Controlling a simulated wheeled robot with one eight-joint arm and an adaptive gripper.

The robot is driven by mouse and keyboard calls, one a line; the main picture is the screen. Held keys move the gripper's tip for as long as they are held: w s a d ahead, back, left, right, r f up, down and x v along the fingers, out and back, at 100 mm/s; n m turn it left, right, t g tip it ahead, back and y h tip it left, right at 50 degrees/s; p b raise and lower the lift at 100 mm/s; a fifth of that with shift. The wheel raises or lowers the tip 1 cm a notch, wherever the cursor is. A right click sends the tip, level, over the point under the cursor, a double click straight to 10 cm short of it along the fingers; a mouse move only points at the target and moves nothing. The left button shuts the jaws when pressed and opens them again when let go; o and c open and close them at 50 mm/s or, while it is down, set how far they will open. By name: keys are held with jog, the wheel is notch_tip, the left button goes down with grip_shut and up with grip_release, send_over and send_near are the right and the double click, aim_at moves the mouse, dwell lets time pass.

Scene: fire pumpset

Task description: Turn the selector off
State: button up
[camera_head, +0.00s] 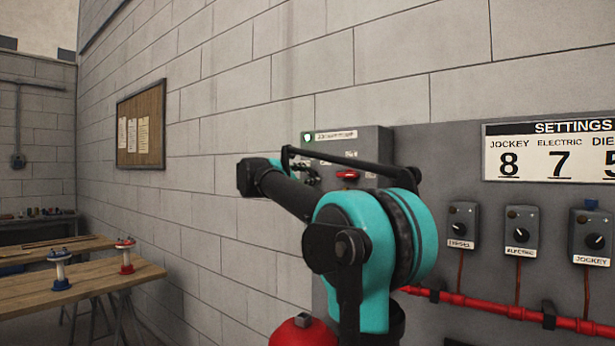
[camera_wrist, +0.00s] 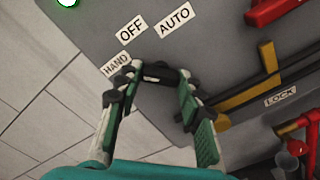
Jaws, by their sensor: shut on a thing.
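The selector (camera_wrist: 164,75) is a dark knob on the grey control panel (camera_wrist: 95,25), seen in the wrist view between my fingertips and largely covered by them. The labels HAND (camera_wrist: 116,64), OFF (camera_wrist: 131,30) and AUTO (camera_wrist: 174,20) are arranged around it. I cannot tell which label the selector points at. My gripper (camera_wrist: 158,77) has one finger on each side of the selector and is shut on it. In the head view my gripper (camera_head: 303,172) is at the front of the grey control box (camera_head: 371,143), partly hidden by my arm.
A green light (camera_head: 308,137) is lit on the box, with a red handle (camera_head: 347,174) below. A yellow bar (camera_wrist: 248,93) and a LOCK label (camera_wrist: 280,96) lie right of my fingers. Rotary switches (camera_head: 521,231) and a red pipe (camera_head: 480,304) are on the wall at right.

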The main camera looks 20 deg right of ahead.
jog(key=shift+m, duration=4.1)
jog(key=o, duration=1.2)
jog(key=shift+c, duration=0.2)
jog(key=shift+a, duration=0.1)
jog(key=v, duration=1.2)
jog(key=shift+w, duration=0.1)
